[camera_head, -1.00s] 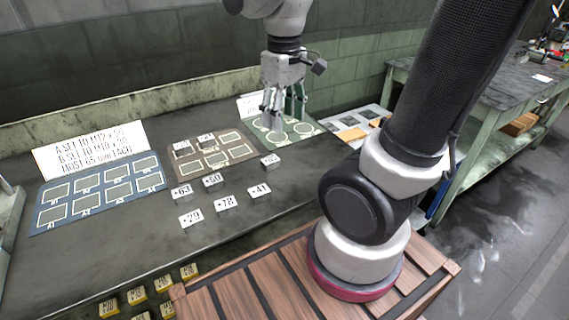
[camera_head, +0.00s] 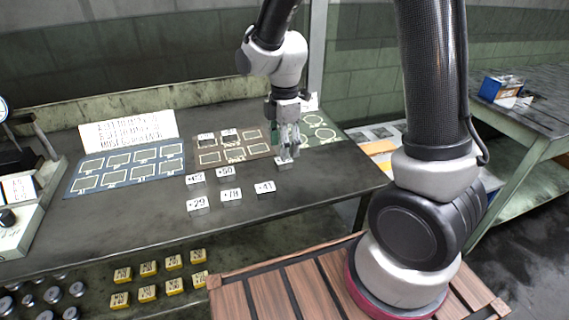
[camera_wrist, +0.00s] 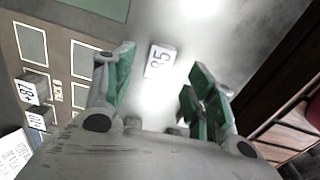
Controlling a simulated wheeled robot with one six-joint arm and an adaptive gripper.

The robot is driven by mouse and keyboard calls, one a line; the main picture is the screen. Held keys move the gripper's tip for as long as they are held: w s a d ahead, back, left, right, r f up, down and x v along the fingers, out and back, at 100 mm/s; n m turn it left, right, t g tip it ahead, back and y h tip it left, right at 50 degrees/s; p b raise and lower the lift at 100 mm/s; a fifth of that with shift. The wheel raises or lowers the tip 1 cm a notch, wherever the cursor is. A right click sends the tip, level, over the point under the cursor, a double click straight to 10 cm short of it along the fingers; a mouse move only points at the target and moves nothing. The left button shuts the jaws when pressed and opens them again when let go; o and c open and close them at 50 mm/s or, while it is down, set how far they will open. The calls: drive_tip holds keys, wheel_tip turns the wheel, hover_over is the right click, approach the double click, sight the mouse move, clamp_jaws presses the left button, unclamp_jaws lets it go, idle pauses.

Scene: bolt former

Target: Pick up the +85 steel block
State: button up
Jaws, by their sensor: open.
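The +85 steel block (camera_head: 284,164) lies on the dark bench top, a small silver block with a white label. My gripper (camera_head: 287,152) is over it, pointing down, and partly hides it in the head view. In the wrist view the block (camera_wrist: 160,61) shows its "85" label in the gap between the two green-padded fingertips. The fingers are apart and nothing is held. The height left between fingertips and block is hard to tell.
Several other labelled steel blocks stand to the left, among them +41 (camera_head: 266,188) and +78 (camera_head: 231,195). A brown mat (camera_head: 262,149) with two blocks, a blue mat (camera_head: 82,184) and a green mat (camera_head: 327,134) lie behind. Bare bench is in front.

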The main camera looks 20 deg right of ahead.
sight(283, 163)
wheel_tip(283, 163, down, 5)
drive_tip(key=shift+a+r, duration=0.1)
drive_tip(key=shift+a, duration=0.05)
clamp_jaws()
